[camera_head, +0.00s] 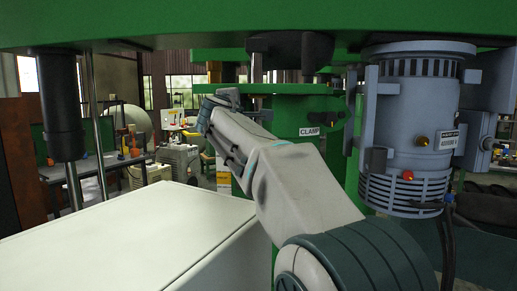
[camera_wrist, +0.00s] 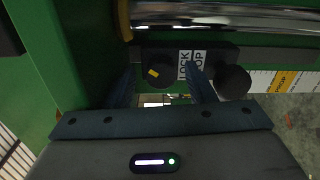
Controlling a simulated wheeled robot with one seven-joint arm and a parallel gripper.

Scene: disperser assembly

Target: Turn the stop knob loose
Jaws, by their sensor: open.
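In the wrist view a dark plate on the green machine carries a label (camera_wrist: 191,64) reading LOCK and, partly cut, STOP. A dark round knob with a yellow mark (camera_wrist: 154,72) sits left of the label, and a black round knob (camera_wrist: 233,81) sits right of it. I cannot tell for certain which is the stop knob. My gripper (camera_wrist: 161,77) is open, its two dark blue fingers apart. The yellow-marked knob appears between the fingertips; contact is not clear. In the head view my gripper (camera_head: 218,101) is at the green column, and the knobs there are hidden.
A shiny metal rod (camera_wrist: 225,17) crosses above the plate. A scale strip (camera_wrist: 285,81) lies to the right. In the head view a grey motor (camera_head: 412,125) hangs at right, a CLAMP label (camera_head: 309,131) marks the column, and a white cabinet (camera_head: 120,240) fills the lower left.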

